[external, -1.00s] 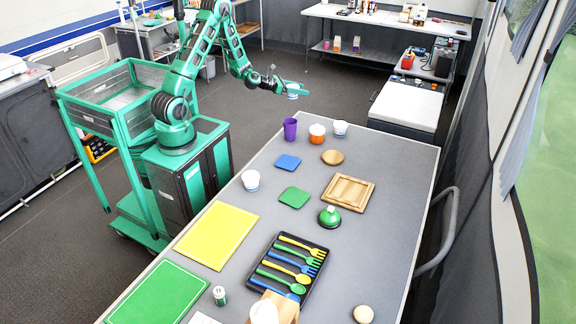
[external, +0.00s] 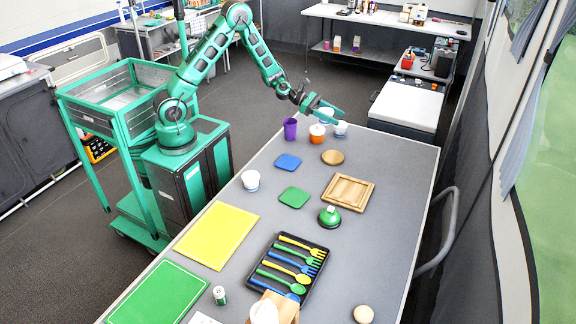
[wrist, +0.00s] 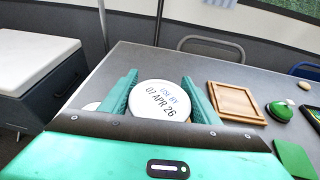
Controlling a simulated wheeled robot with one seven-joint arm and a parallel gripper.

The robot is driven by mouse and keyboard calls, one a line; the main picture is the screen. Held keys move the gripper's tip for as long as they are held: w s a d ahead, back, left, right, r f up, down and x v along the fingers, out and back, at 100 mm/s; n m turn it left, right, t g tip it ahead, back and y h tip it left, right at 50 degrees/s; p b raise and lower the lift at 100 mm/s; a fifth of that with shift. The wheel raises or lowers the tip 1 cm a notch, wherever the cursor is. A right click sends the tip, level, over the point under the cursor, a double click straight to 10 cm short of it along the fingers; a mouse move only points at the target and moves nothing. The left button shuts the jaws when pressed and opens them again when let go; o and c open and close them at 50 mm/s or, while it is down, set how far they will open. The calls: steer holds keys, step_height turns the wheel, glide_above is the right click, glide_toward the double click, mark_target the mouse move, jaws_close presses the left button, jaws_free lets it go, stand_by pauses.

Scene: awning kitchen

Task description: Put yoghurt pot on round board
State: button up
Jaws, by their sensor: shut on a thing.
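In the wrist view, the round white lid of the yoghurt pot (wrist: 160,99) reads "USE BY 07 APR 26" between the green fingers. The pot looks upright, and its lower part is hidden there. The round board (external: 332,157) is a small brown wooden disc lying flat on the table, nearer the camera than the gripper. Its top is bare. I cannot make it out in the wrist view.

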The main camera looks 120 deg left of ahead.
steer(key=w+d+f, duration=0.4)
steer(key=w+d, duration=0.1)
steer(key=w+d+f, duration=0.2)
steer(key=shift+w+d+f, duration=0.3)
steer(key=shift+w+d, duration=0.05)
steer(key=shift+d, duration=0.05)
steer(key=shift+f, duration=2.05)
steer(key=o, duration=1.2)
steer(key=shift+f, duration=0.1)
steer(key=shift+c, duration=0.2)
steer(key=shift+s+r, duration=0.25)
steer(key=shift+s, duration=0.05)
steer(key=v, duration=1.1)
steer(key=shift+s+r, duration=0.1)
steer(key=shift+s, duration=0.05)
